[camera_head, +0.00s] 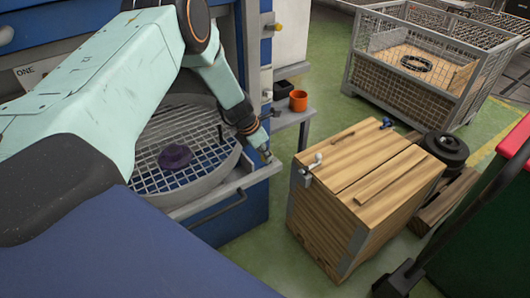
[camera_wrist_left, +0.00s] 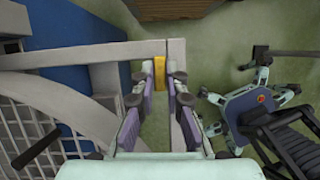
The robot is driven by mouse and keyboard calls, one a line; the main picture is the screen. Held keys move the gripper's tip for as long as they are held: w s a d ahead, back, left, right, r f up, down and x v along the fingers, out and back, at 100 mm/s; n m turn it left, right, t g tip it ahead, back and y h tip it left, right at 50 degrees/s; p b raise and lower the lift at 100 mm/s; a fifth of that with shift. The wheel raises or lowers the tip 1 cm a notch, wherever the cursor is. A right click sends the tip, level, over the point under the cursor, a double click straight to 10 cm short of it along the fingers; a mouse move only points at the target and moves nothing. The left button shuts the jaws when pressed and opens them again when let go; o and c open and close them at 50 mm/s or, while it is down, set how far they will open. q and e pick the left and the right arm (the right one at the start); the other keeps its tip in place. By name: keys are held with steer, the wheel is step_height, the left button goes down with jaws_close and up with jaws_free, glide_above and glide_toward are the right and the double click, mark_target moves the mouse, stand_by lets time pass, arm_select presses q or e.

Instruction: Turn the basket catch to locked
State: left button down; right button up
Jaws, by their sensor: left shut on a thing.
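A round grey basket with a mesh floor (camera_head: 205,133) sits in the blue machine at the left. Its mesh and curved wall also show at the left of the left wrist view (camera_wrist_left: 30,140). My left gripper (camera_head: 264,153) is at the frame corner, right of the basket. In the left wrist view its two fingers (camera_wrist_left: 160,82) are closed on a small yellow piece (camera_wrist_left: 160,77) at the grey frame bar, seemingly the basket catch. In the head view the gripper hides this piece, and I cannot read its setting. My right gripper is in neither view.
A dark purple part (camera_head: 175,157) lies on the mesh. A small shelf with an orange cup (camera_head: 298,101) stands just right of the gripper. A wooden crate (camera_head: 375,185) stands further right, a wire cage (camera_head: 410,85) behind it. Green floor lies between.

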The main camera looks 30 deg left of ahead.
arm_select(q)
steer(key=m+h+b, duration=0.1)
steer(key=m, duration=0.1)
steer(key=shift+w+a+m, duration=0.1)
steer(key=shift+w+m, duration=0.05)
steer(key=shift+m, duration=0.25)
steer(key=m+g+h+b, duration=0.1)
steer(key=m+b, duration=0.1)
steer(key=m, duration=0.1)
steer(key=shift+w+a+f+m+b, duration=0.1)
steer(key=shift+m+b, duration=0.2)
steer(key=shift+b, duration=0.1)
steer(key=m+g+b, duration=0.1)
steer(key=m+b, duration=0.2)
steer(key=m+g+b, duration=0.2)
steer(key=m+b, duration=0.2)
steer(key=shift+w+h, duration=0.2)
steer(key=shift+h, duration=0.1)
steer(key=m+g+b, duration=0.1)
steer(key=m+b, duration=0.3)
steer(key=shift+g, duration=0.3)
steer(key=c, duration=1.4)
jaws_free()
